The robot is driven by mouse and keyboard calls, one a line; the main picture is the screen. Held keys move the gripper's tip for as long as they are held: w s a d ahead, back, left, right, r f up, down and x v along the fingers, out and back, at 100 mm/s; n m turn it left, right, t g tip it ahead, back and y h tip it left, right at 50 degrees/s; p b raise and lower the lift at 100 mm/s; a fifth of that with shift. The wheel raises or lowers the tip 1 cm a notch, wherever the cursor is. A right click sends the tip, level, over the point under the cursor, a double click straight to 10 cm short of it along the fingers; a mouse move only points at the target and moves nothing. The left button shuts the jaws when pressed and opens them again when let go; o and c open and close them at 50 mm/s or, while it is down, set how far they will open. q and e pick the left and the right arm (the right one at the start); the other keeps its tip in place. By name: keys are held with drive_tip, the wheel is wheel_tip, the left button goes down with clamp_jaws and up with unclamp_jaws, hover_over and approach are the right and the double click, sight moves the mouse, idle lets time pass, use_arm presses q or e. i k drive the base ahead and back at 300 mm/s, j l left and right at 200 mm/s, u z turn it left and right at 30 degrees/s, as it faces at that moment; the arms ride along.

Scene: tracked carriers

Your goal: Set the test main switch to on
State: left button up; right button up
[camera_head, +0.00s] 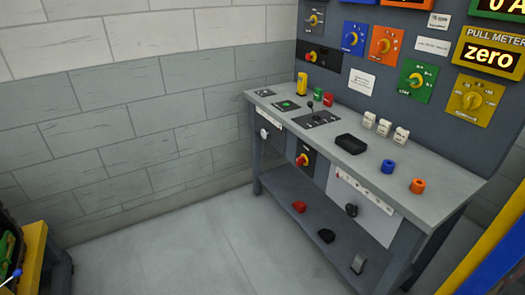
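A grey test bench (345,190) with a grey upright panel (340,30) behind it stands at the right. A red-and-yellow rotary switch (302,159) sits on a black plate on the bench's front. Another red-and-yellow rotary switch (311,57) sits on a black plate low on the upright panel. Their labels are too small to read, so I cannot tell which is the test main switch or how either is set. Neither of my grippers is in view.
Coloured dial plates, including a blue one (354,38), and a yellow meter reading zero (491,54) are on the panel. Loose parts, including a black tray (350,144), lie on the bench. A yellow-edged stand (33,255) is at lower left. The floor (200,245) between is clear.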

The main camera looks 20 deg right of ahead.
sight(300, 160)
drive_tip(key=i+j+u, duration=0.25)
drive_tip(key=i, duration=0.3)
drive_tip(key=i+u, duration=0.25)
drive_tip(key=i, duration=0.35)
drive_tip(key=i+j+z, duration=0.1)
drive_tip(key=i+z, duration=0.25)
drive_tip(key=i, duration=0.15)
drive_tip(key=i+j+z, duration=0.3)
drive_tip(key=i, duration=0.2)
drive_tip(key=i+j+z, duration=0.15)
drive_tip(key=i+z, duration=0.15)
drive_tip(key=z, duration=0.2)
drive_tip(key=i+j+z, duration=0.2)
drive_tip(key=z, duration=0.25)
drive_tip(key=i+j+z, duration=0.2)
drive_tip(key=j+z, duration=0.3)
drive_tip(key=i+j+z, duration=0.1)
drive_tip(key=j+z, duration=0.2)
drive_tip(key=z, duration=0.2)
drive_tip(key=j+z, duration=0.5)
drive_tip(key=i+l, duration=0.05)
